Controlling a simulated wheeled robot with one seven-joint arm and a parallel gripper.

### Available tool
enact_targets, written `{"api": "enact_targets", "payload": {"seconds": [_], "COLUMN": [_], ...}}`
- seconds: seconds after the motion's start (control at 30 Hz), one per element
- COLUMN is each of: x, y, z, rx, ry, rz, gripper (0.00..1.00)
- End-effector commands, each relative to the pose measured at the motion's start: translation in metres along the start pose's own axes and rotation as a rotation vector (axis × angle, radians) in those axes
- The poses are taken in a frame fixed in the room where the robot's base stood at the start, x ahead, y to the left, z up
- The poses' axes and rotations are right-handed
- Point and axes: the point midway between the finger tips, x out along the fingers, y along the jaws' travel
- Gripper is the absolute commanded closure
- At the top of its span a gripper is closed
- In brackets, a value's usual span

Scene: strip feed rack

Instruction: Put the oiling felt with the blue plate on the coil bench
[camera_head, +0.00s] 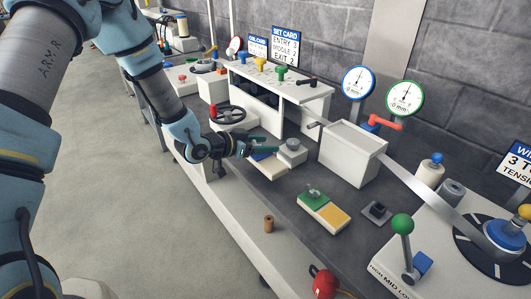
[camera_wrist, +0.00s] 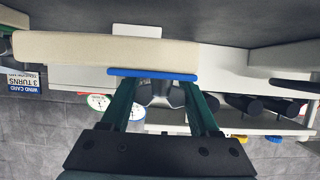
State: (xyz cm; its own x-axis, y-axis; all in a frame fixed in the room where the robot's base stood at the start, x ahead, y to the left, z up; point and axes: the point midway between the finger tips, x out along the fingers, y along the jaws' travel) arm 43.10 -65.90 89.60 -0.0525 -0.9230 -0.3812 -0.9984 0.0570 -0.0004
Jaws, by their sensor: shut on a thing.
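The oiling felt with the blue plate is a cream block (camera_head: 271,168) beside my gripper in the head view, with the blue plate (camera_head: 262,155) partly hidden. In the wrist view the long cream felt (camera_wrist: 70,50) and the blue plate's edge (camera_wrist: 150,74) lie across my fingertips. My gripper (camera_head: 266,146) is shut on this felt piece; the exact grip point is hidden. Its green fingers (camera_wrist: 155,92) also show in the wrist view. I cannot tell whether the felt touches the dark bench top. I cannot tell for certain which surface is the coil bench.
A felt block with a green plate (camera_head: 314,196) and yellow part lies nearer on the bench (camera_head: 290,222). A grey-topped block (camera_head: 292,152) stands close right of my gripper. A white box (camera_head: 351,153), red-knobbed handwheel (camera_head: 228,114) and white rack (camera_head: 285,86) surround it.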

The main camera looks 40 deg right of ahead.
Motion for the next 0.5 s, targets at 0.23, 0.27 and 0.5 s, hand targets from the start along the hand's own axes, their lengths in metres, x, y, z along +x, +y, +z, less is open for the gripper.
{"api": "enact_targets", "payload": {"seconds": [0.23,0.27,0.5], "x": [0.011,0.012,0.013], "y": [0.000,0.000,0.000], "z": [0.028,0.030,0.032], "rx": [-0.001,0.000,0.001], "ry": [-0.002,-0.001,-0.001], "rz": [0.000,0.000,-0.001], "gripper": [1.00,1.00,1.00]}}
